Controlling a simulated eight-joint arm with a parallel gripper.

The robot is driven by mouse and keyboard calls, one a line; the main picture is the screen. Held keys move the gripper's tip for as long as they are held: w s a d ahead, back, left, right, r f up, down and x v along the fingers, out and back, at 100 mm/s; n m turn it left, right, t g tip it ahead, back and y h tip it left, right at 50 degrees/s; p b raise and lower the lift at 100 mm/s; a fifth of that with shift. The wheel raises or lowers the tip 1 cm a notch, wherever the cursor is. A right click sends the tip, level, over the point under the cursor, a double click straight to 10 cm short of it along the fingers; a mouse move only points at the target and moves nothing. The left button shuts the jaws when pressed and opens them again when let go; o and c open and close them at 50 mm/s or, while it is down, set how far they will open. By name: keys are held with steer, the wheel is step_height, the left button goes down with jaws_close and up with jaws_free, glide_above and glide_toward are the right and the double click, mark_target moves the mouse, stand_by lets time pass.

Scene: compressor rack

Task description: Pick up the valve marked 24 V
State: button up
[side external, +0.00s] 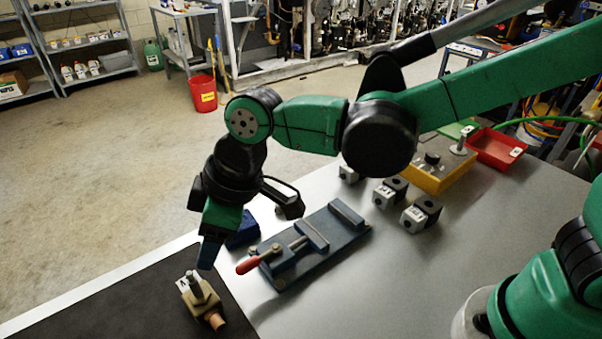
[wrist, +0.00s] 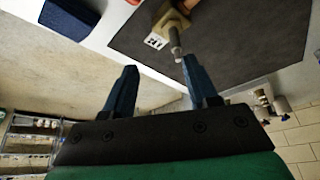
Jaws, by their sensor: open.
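Several small grey and black block-shaped parts with white labels, possibly valves, stand on the grey bench in the side view: a rear one (side external: 348,174), a middle one (side external: 384,196) and a front one (side external: 414,217). Their markings are too small to read. A tan brass-like part (side external: 205,299) with a grey stem, a label and a copper end sits on the dark mat (side external: 130,303). It also shows at the top of the wrist view (wrist: 168,20); its label is unreadable. My gripper (side external: 208,262) points down just above this part; its blue fingers (wrist: 158,75) are apart and empty.
A blue vise (side external: 310,245) with a red handle lies right of my gripper. A dark blue block (side external: 243,230) sits behind the gripper, also seen in the wrist view (wrist: 70,18). A yellow tray (side external: 440,180) and red bin (side external: 497,150) stand at the back right.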

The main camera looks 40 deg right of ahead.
mark_target(191, 279)
steer(key=shift+s+a+f+n+g, duration=0.15)
steer(key=shift+a+f+n, duration=0.15)
steer(key=shift+a, duration=0.3)
steer(key=shift+s+a+f+n+g, duration=0.2)
steer(key=shift+a+f, duration=0.1)
steer(key=shift+a, duration=0.25)
steer(key=shift+x, duration=2.7)
steer(key=shift+w, duration=0.1)
jaws_close()
